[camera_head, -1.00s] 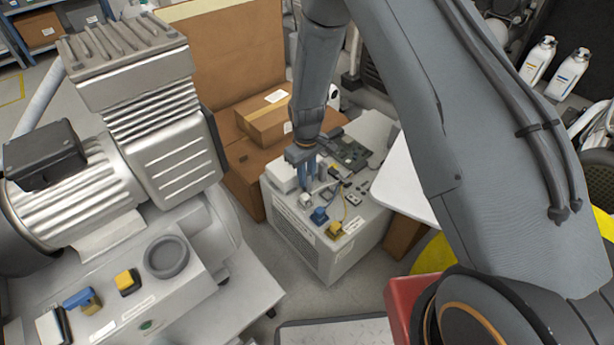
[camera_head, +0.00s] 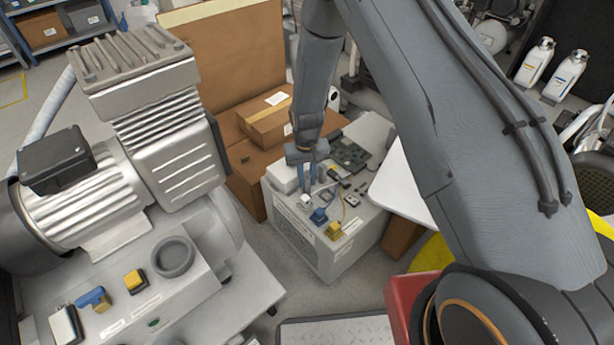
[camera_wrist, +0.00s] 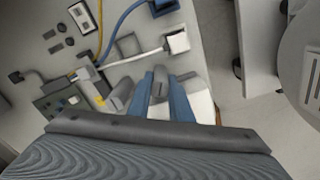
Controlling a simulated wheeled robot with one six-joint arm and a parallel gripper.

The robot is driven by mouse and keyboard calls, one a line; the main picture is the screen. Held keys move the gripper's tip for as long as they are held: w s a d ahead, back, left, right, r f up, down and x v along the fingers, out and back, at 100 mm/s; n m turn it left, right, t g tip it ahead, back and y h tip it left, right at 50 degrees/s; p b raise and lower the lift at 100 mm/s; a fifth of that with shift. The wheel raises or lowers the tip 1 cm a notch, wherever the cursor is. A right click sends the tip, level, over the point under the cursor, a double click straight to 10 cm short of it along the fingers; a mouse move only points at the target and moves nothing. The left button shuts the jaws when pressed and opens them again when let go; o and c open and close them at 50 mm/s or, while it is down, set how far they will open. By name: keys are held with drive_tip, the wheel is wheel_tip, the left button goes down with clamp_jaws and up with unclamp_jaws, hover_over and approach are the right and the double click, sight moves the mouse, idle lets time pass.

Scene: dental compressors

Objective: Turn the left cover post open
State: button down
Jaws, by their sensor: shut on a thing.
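My gripper (camera_head: 309,187) points down at the top of the grey-white box unit (camera_head: 296,232). In the wrist view its two blue fingers (camera_wrist: 162,88) are shut on a grey post (camera_wrist: 159,86), one finger on each side. A second grey post (camera_wrist: 119,92) stands apart from the fingers, to the left in that view. A white block-like cover (camera_wrist: 196,103) lies partly behind the fingers; it also shows in the head view (camera_head: 282,176) beside my gripper. The held post is hidden by the fingers in the head view, and how far it is turned cannot be told.
Close by on the unit are a white plug (camera_wrist: 176,41) with a cable, a blue connector (camera_head: 319,215), a yellow connector (camera_head: 334,230) and a green circuit board (camera_head: 349,153). A large compressor (camera_head: 110,200) stands left. Cardboard boxes (camera_head: 262,127) stand behind.

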sight(307, 176)
drive_tip(key=m+p, duration=0.1)
drive_tip(key=m, duration=0.4)
drive_tip(key=shift+m+p, duration=0.3)
idle(0.4)
drive_tip(key=c, duration=1.6)
unclamp_jaws()
drive_tip(key=shift+r, duration=0.15)
wheel_tip(307, 176, up, 8)
drive_tip(key=shift+f+p, duration=0.2)
drive_tip(key=shift+p, duration=0.25)
drive_tip(key=shift+r, duration=0.1)
